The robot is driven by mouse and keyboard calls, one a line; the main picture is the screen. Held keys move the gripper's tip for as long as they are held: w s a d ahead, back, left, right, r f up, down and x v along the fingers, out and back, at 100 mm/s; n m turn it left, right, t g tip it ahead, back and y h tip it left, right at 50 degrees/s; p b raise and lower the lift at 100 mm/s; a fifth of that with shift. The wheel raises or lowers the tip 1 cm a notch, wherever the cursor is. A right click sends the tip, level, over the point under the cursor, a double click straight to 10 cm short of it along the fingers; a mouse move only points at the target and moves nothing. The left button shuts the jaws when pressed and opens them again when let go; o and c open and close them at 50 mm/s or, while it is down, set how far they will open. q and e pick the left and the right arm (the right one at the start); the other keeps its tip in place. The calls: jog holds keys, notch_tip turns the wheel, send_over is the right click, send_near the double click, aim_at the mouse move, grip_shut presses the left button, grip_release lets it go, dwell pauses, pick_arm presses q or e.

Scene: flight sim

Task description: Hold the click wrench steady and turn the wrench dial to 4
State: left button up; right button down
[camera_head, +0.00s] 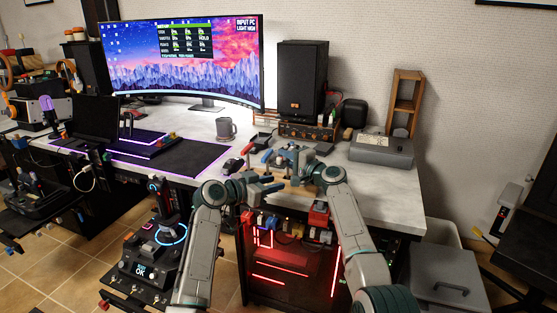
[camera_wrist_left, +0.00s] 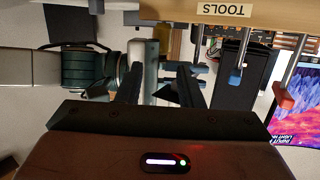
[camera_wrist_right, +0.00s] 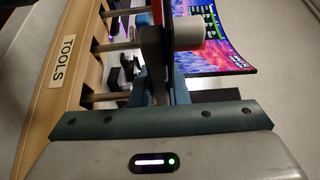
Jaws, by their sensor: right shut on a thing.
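In the head view my right gripper (camera_head: 300,163) is at the desk's front edge, beside the tool rack. In the right wrist view its jaws (camera_wrist_right: 162,85) are closed on a dark, upright piece that I take for the click wrench (camera_wrist_right: 153,48). A pale cylinder (camera_wrist_right: 188,37) shows just beyond the jaws. My left gripper (camera_head: 272,187) is lower, just in front of the rack. In the left wrist view its fingers (camera_wrist_left: 158,85) are apart, with a grey-blue bar (camera_wrist_left: 151,65) seen between them. I cannot tell whether they touch it. The dial's numbers are not readable.
The wooden rack marked TOOLS (camera_wrist_left: 180,14) holds several tools, one blue-tipped (camera_wrist_left: 236,76) and one red-tipped (camera_wrist_left: 283,97). A mug (camera_head: 226,130), a speaker (camera_head: 302,80) and a grey case (camera_head: 381,150) stand on the desk. A joystick unit (camera_head: 150,262) is at the lower left.

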aim_at(278, 160)
pick_arm(q)
jog(key=s+a+r+n+t+y, duration=0.3)
jog(key=s+r+n+t+y, duration=0.1)
jog(key=s+r+n+t, duration=0.15)
jog(key=shift+m, duration=0.35)
jog(key=x, duration=1.2)
jog(key=shift+s+d, duration=0.1)
grip_shut()
